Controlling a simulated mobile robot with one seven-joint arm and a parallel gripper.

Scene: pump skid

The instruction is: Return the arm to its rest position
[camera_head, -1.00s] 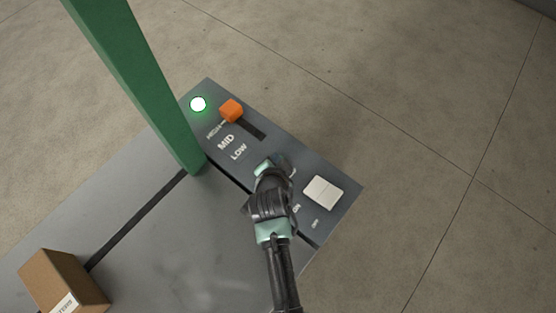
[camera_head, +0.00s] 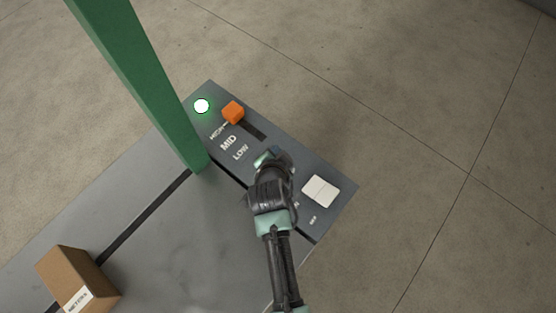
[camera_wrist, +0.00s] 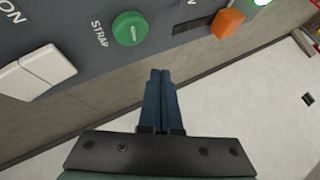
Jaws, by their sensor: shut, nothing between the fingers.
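My gripper (camera_wrist: 160,100) is shut and empty in the wrist view, its two dark blue fingers side by side. In the head view my gripper (camera_head: 274,152) is over the dark control panel (camera_head: 268,165), beyond the LOW label, and my arm hides part of the panel. In the wrist view the fingers appear below the panel's edge, apart from a round green knob (camera_wrist: 130,28) marked STRAP. My arm reaches in from the bottom of the head view.
An orange slider handle (camera_head: 233,112) sits at the HIGH end of its slot, near a lit green lamp (camera_head: 202,106). A white rocker switch (camera_head: 321,191) is at the right. A green post (camera_head: 140,80) rises at the left. A cardboard box (camera_head: 75,280) stands lower left.

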